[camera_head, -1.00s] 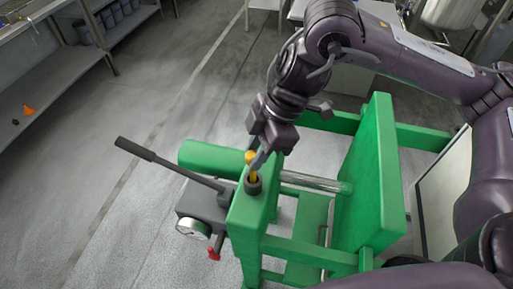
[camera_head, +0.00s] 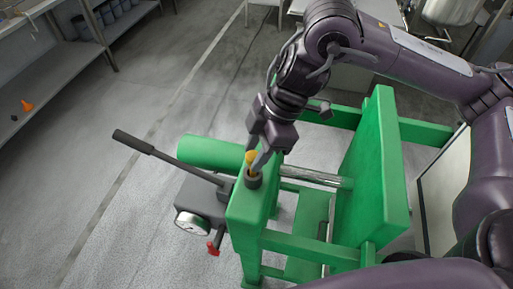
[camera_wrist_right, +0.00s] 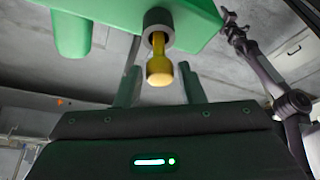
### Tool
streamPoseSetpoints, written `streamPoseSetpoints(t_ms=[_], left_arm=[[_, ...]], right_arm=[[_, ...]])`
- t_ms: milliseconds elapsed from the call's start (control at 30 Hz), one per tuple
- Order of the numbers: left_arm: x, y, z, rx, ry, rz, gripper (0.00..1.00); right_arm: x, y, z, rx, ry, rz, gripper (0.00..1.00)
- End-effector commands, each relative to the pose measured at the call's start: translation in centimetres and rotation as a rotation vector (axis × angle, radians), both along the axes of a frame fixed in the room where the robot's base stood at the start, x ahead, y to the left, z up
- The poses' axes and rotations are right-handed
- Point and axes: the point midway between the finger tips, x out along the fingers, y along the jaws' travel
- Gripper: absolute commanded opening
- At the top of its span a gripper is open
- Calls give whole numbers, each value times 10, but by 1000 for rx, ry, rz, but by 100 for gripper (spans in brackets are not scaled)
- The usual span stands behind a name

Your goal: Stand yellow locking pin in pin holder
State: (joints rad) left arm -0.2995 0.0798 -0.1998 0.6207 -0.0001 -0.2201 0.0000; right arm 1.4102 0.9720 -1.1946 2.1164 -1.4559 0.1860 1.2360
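The yellow locking pin (camera_head: 251,157) stands upright with its lower end in the dark round pin holder (camera_head: 254,180) on top of the green frame. In the right wrist view the pin (camera_wrist_right: 159,68) shows its round head, and its stem enters the holder (camera_wrist_right: 158,20). My right gripper (camera_head: 257,153) is above the holder with its fingers around the pin. In the wrist view the fingers of this gripper (camera_wrist_right: 160,87) stand apart, with a gap on each side of the pin head. A dark jointed arm, apparently my left, shows at the wrist view's right; its finger state is unclear.
The green frame (camera_head: 372,180) has an upright plate and a steel rod (camera_head: 315,178). A black lever (camera_head: 150,147), a gauge (camera_head: 192,225) and a red valve handle (camera_head: 212,248) are left of the holder. Shelving (camera_head: 65,75) stands at the upper left. The floor between is clear.

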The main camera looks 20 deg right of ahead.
Motion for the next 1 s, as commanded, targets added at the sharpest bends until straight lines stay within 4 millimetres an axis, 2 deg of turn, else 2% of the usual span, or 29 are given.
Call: streamPoseSetpoints(t_ms=[33, 100, 467, 800, 1000], left_arm=[[0, 0, 0, 0, 0, 0, 47], [0, 0, 0, 0, 0, 0, 47], [0, 0, 1, 0, 0, 0, 47], [0, 0, 10, 0, 0, 0, 47], [0, 0, 13, 0, 1, 0, 47]], right_arm=[[0, 0, 0, 0, 0, 0, 42], [0, 0, 0, 0, 0, 0, 51], [0, -2, 6, 0, -2, 0, 51], [-1, -22, 53, 0, -5, -2, 51], [-2, -28, 69, 0, -2, -1, 51]])
